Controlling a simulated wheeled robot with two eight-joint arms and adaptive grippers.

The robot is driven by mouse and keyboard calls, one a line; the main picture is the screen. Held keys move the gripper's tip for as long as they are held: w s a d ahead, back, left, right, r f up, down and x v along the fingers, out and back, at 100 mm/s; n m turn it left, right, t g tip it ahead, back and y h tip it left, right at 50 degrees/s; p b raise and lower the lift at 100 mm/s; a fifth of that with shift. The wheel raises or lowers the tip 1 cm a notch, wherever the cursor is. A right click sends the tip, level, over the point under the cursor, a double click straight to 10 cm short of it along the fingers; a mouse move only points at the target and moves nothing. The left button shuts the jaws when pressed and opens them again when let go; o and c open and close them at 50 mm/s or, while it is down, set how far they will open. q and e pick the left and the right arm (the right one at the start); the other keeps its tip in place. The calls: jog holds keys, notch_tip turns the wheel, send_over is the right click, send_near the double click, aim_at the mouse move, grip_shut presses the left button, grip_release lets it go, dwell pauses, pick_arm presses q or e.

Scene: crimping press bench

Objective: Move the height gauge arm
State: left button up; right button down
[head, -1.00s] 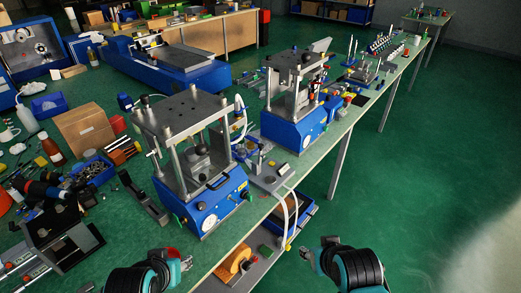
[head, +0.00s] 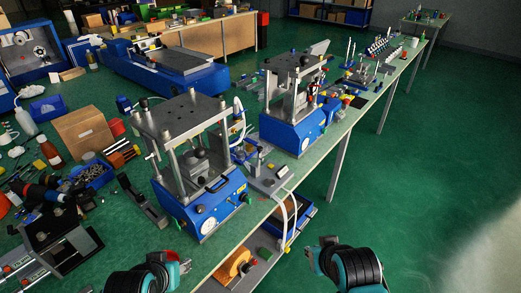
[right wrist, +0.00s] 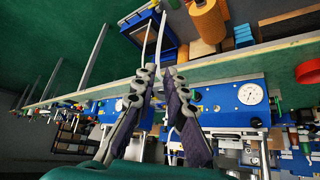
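A small stand with an upright post on a grey plate (head: 270,182) sits between two blue presses at the bench's front edge. It may be the height gauge, but its arm is too small to make out surely. The near press (head: 202,207) has a round dial on its front. My left gripper (head: 182,263) is low in the head view, in front of the near press and apart from it; its fingers are unclear. My right gripper (head: 316,255) is beyond the bench edge. In the right wrist view (right wrist: 159,72) its fingers are apart with nothing between them.
The second press (head: 293,128) stands farther along the bench. White hoses (head: 286,225) hang over the front edge near a lower shelf with an orange roll (head: 236,262). A cardboard box (head: 84,130) and loose tools crowd the left. Green floor to the right is clear.

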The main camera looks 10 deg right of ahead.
jog(key=w+a+r+p, duration=0.2)
jog(key=w+r+p, duration=0.3)
jog(key=w+r, duration=0.35)
jog(key=w+a+r+n+y+p, duration=0.2)
jog(key=w+r+p, duration=0.35)
jog(key=w, duration=0.65)
jog(key=n+y+p, duration=0.1)
jog(key=y+p, duration=0.1)
jog(key=p, duration=0.7)
send_over(260, 147)
jog(key=d, duration=0.2)
jog(key=f, duration=0.2)
jog(key=shift+g, duration=0.3)
jog(key=f, duration=0.3)
jog(key=a+f+b, duration=0.1)
jog(key=f, duration=0.2)
jog(key=a+f+b, duration=0.1)
jog(key=f, duration=0.2)
jog(key=shift+w+f, duration=0.1)
jog(key=shift+w, duration=0.3)
jog(key=shift+b, duration=0.3)
